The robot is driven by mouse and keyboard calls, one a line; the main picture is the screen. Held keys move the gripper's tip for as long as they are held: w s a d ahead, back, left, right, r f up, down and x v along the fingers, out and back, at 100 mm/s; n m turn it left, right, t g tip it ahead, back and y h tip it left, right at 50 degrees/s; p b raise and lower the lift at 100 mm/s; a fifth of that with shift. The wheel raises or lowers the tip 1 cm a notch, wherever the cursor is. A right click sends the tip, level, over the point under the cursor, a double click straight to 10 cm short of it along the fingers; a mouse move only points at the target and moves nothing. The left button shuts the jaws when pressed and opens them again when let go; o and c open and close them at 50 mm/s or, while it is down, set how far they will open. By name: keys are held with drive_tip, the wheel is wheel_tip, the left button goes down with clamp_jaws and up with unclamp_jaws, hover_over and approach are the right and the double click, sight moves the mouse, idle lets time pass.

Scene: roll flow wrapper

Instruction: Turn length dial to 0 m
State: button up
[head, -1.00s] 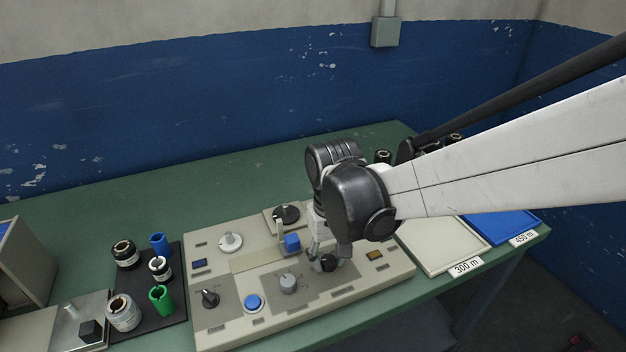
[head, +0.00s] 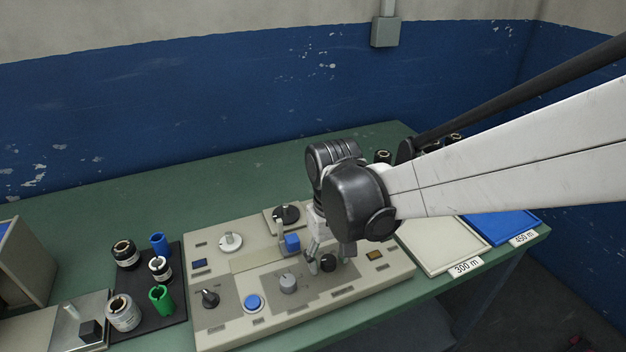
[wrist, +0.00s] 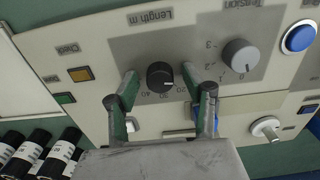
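The length dial (wrist: 160,75) is a round black knob with a white mark, under the upside-down label "Length m" in the wrist view. Its scale shows 20, 30 and 40; the white mark points to the lower right, roughly toward 20, but the exact reading is unclear. In the head view the dial (head: 328,263) sits at the right front of the beige control panel (head: 213,336). My gripper (wrist: 160,82) is open, one finger on each side of the dial, with visible gaps. In the head view my gripper (head: 331,257) is low at the panel.
A grey tension knob (wrist: 240,55) and a blue button (wrist: 299,37) are beside the dial. A blue-handled lever (head: 292,242) stands close behind my gripper. A black mat (head: 178,318) with several rollers lies left; a white 300 m tray (head: 462,268) lies right.

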sight(333, 261)
drive_tip(key=shift+r, duration=0.1)
wheel_tip(333, 261, up, 12)
idle(0.6)
drive_tip(key=shift+d, duration=0.1)
drive_tip(key=s+d+m+t+p, duration=0.1)
drive_tip(key=s+d+m+t, duration=0.3)
drive_tip(key=d, duration=0.9)
drive_tip(key=s+t, duration=0.3)
drive_tip(key=s, duration=0.1)
drive_tip(key=shift+s+r+p, duration=0.3)
drive_tip(key=shift+s+p, duration=0.1)
